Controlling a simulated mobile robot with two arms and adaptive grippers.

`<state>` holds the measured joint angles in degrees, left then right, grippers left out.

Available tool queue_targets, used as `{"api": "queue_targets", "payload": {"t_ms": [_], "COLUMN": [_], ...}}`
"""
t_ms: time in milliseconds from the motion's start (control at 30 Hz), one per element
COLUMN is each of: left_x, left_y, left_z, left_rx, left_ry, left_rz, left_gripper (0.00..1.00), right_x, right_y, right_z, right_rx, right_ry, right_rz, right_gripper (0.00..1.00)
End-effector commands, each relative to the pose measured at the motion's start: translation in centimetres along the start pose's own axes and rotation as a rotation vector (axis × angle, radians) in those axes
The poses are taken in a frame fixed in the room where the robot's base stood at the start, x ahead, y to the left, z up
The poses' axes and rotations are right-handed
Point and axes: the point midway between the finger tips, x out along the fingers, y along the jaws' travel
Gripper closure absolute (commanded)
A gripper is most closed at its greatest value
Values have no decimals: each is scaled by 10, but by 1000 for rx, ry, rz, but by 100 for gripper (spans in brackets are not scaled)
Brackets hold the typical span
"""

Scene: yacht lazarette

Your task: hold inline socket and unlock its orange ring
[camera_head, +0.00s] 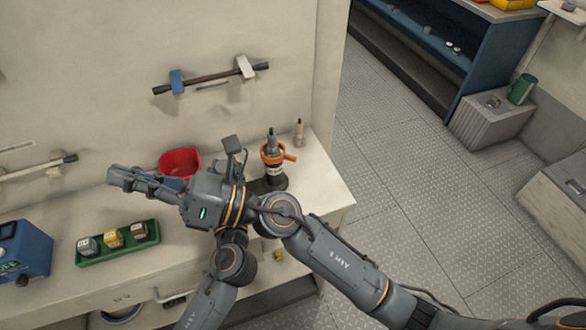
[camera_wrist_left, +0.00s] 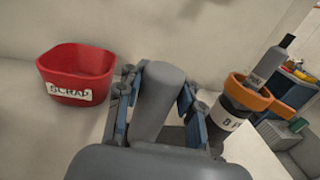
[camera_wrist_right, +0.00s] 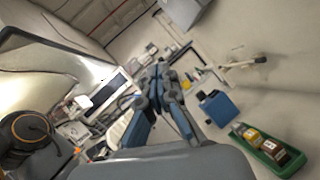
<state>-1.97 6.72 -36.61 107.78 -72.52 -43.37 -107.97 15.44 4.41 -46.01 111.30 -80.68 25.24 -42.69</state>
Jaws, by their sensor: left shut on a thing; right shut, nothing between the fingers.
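The inline socket (camera_head: 277,173) stands upright near the right end of the bench. Its dark body (camera_wrist_left: 226,125) carries a white label. The orange ring (camera_head: 273,155) wraps its top, with a lever pointing right; it also shows in the left wrist view (camera_wrist_left: 258,97). A grey plug (camera_wrist_left: 274,58) stands up through the ring. My left gripper (camera_wrist_left: 160,85) is shut on a grey rounded cylinder (camera_wrist_left: 157,105), left of the socket and apart from it; the head view mostly hides this gripper. My right gripper (camera_head: 120,178) is shut and empty, pointing left over the bench; it also shows in its wrist view (camera_wrist_right: 161,70).
A red scrap bin (camera_head: 178,160) stands against the wall. A green tray (camera_head: 118,244) with three small blocks and a blue box (camera_head: 25,250) sit at the left. A small tan bottle (camera_head: 299,132) stands behind the socket. The floor right of the bench is clear.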

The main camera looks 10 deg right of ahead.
Motion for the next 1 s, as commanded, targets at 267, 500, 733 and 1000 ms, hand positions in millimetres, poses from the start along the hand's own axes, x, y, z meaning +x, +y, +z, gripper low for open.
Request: {"api": "queue_targets", "payload": {"t_ms": [267, 500, 733, 1000], "left_x": [0, 0, 0, 0], "left_y": [0, 0, -1, -1], "left_z": [-1, -1, -1, -1], "left_rx": [1, 0, 0, 0], "left_ry": [2, 2, 2, 1], "left_rz": [-1, -1, -2, -2], "left_gripper": [100, 100, 100, 100], "right_x": [-69, -156, -242, -289], "right_y": [-23, -46, -51, -50], "right_z": [14, 8, -11, -37], "right_rx": [294, 501, 633, 709], "right_ry": [-317, -565, -749, -815], "right_rz": [-243, -505, -750, -892], "right_gripper": [100, 100, 100, 100]}}
